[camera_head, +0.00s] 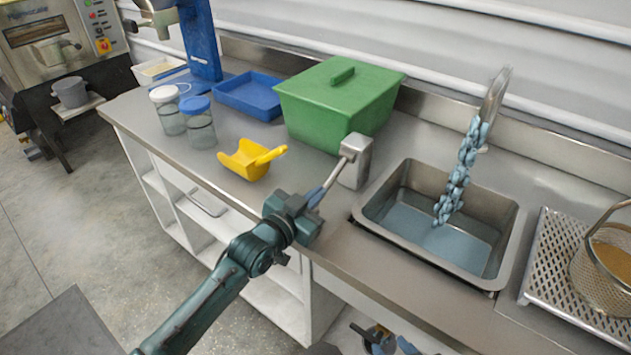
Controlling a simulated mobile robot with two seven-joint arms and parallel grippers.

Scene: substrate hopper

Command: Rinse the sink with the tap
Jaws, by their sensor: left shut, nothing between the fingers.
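The metal sink (508,235) is set into the counter, with bluish water on its floor. The tap's curved spout (494,95) stands behind it, and a lumpy pale-blue water stream (457,175) falls from it into the sink. A metal block with a lever (356,163) stands left of the sink; its lever slopes down toward the front left. My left gripper (317,196) is shut and empty, its tips at the lever's low end; I cannot tell if they touch. My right gripper (384,344) shows partly at the bottom edge, below the counter; its jaws are unclear.
A green lidded box (335,95), yellow scoop (247,161), two jars (199,122) and a blue tray (249,94) occupy the counter on the left. A perforated rack (565,275) with a mesh basket (600,265) stands right of the sink. The front counter strip is clear.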

